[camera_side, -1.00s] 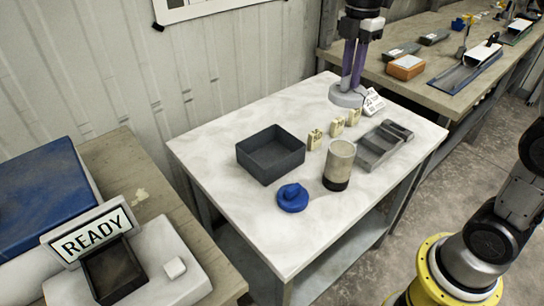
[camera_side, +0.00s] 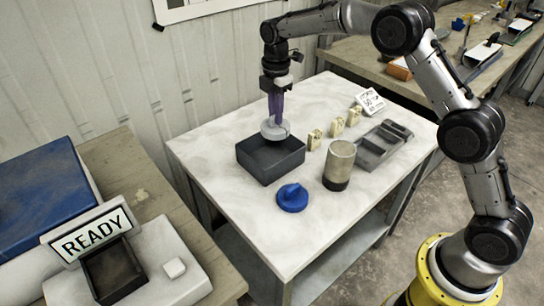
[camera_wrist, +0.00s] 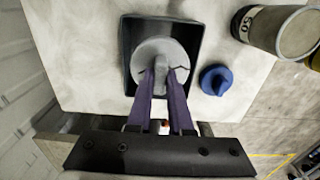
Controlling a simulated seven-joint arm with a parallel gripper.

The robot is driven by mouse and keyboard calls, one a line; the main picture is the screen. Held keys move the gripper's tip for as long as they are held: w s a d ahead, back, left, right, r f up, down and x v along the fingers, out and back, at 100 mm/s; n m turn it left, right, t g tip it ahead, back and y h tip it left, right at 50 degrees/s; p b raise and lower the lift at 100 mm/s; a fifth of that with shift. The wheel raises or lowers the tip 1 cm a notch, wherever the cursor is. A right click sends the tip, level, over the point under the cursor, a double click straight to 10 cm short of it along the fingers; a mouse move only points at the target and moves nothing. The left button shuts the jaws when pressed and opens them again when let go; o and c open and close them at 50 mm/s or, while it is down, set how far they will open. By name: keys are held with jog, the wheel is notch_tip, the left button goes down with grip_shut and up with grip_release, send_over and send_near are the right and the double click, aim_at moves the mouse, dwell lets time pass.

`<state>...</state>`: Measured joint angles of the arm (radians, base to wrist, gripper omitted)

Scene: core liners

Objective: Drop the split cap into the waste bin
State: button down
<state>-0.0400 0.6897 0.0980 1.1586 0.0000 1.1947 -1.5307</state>
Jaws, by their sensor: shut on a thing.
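The split cap (camera_side: 274,131) is a grey disc with a raised grip bar, and dark crack lines show on it in the wrist view (camera_wrist: 151,51). My gripper (camera_side: 275,119) is shut on its bar, with a purple finger on each side in the wrist view (camera_wrist: 161,77). The waste bin (camera_side: 270,165) is a dark, open square box on the white table. The cap is over the bin, at or just above its rim; I cannot tell the exact height. In the wrist view the bin (camera_wrist: 128,44) surrounds the cap, which hides much of its inside.
A blue cap (camera_side: 292,197) lies in front of the bin. A core liner cylinder (camera_side: 339,165) stands to its right. Several small tan labelled blocks (camera_side: 315,139), a white numbered card (camera_side: 370,101) and a grey tray (camera_side: 381,146) are further right. The table's front is clear.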

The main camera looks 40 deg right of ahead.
aim_at(275, 125)
jog(key=shift+f, duration=2.75)
jog(key=c, duration=0.8)
grip_release()
jog(key=shift+o, duration=0.2)
jog(key=shift+r, duration=0.1)
notch_tip(275, 125, up, 14)
jog(key=shift+f, duration=0.15)
